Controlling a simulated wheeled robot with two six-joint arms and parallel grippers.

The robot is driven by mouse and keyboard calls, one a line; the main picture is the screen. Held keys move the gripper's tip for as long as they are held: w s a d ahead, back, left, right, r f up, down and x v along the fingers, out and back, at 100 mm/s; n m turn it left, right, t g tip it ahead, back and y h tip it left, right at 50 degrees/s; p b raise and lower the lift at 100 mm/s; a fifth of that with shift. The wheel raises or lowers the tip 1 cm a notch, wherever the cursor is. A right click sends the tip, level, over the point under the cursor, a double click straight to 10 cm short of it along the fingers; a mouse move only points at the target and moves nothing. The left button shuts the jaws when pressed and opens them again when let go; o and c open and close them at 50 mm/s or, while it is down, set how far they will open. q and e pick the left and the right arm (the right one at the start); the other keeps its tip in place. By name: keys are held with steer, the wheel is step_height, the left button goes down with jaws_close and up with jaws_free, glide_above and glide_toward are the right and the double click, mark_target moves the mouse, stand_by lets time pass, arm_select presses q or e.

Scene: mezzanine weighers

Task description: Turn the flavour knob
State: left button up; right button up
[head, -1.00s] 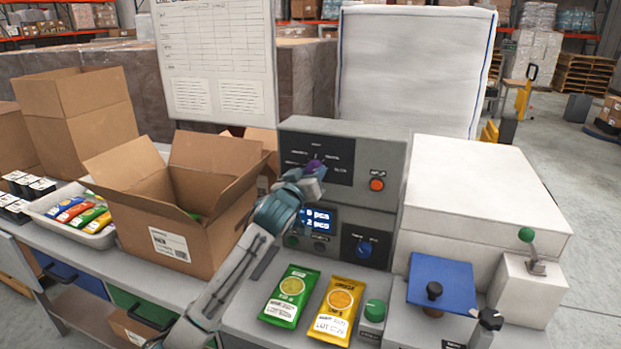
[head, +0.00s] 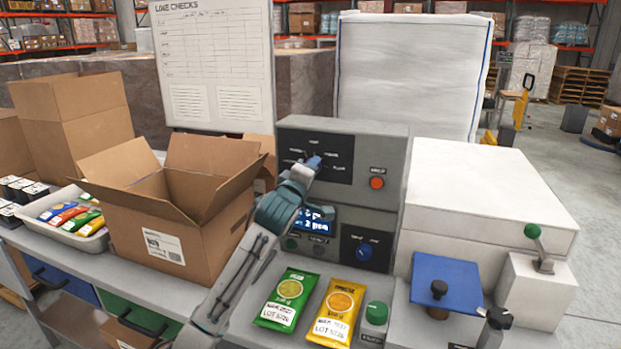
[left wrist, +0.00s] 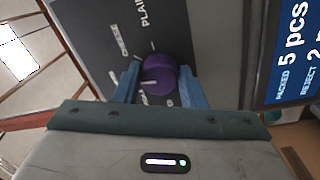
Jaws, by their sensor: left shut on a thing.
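The purple flavour knob (left wrist: 160,72) sits on the dark dial panel (head: 318,147) at the upper front of the grey machine. My left gripper (head: 310,164) reaches up to this panel, and in the left wrist view its two blue fingers stand on either side of the knob, shut on it. A white line on the knob points left in that view. Printed labels surround the knob; "PLAIN" reads clearly, others are partly hidden by the fingers. In the head view the gripper hides the knob. My right gripper is in neither current view.
An orange button (head: 377,183) sits right of the panel. Below are a blue display (head: 318,219) and a blue knob (head: 364,250). A green pouch (head: 288,299) and yellow pouch (head: 336,312) lie in front. An open carton (head: 178,238) stands close left of my arm.

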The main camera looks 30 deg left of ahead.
arm_select(q)
steer(key=shift+n+b, duration=0.4)
steer(key=shift+n, duration=0.5)
arm_select(e)
steer(key=shift+w+d, duration=0.25)
steer(key=shift+w, duration=0.3)
steer(key=shift+a, duration=0.1)
arm_select(q)
steer(key=o, duration=1)
arm_select(e)
steer(key=shift+a, duration=0.3)
steer(key=shift+w, duration=0.1)
arm_select(q)
steer(key=b+v, duration=0.2)
steer(key=v, duration=0.8)
steer(key=shift+s+b, duration=0.35)
steer(key=shift+s, duration=0.05)
arm_select(e)
steer(key=w+r, duration=0.3)
steer(key=w, duration=0.4)
steer(key=shift+w+r, duration=0.2)
steer(key=shift+r, duration=0.1)
